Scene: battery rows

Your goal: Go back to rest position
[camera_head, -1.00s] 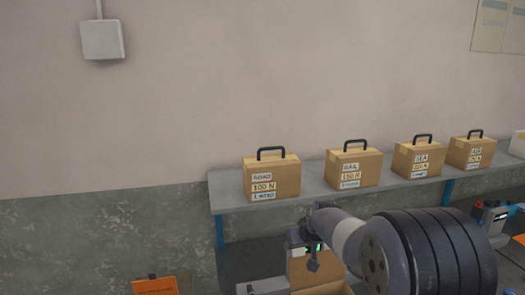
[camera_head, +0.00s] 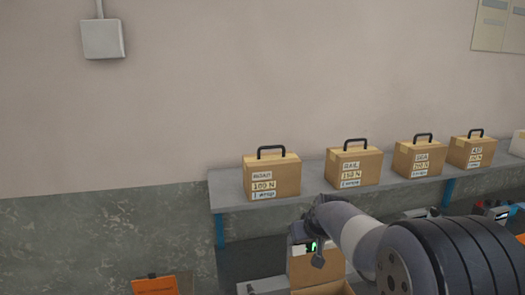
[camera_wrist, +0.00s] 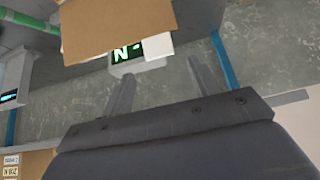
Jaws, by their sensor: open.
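My gripper (camera_wrist: 160,72) is open in the wrist view, with its two fingers apart and nothing held between them. A cardboard box (camera_wrist: 115,28) and a small display with green characters (camera_wrist: 127,54) lie beyond the fingertips. In the head view my arm reaches in from the lower right, and my wrist end is low in front of the shelf (camera_head: 225,197). The fingers are hard to make out there. A green-lit display also shows beside my wrist in the head view (camera_head: 312,246).
Several cardboard cases with black handles, such as the ROAD case (camera_head: 272,177) and the RAIL case (camera_head: 353,168), stand on the shelf. A cardboard box (camera_head: 305,268) is below my wrist. An orange sign (camera_head: 155,286) is at lower left.

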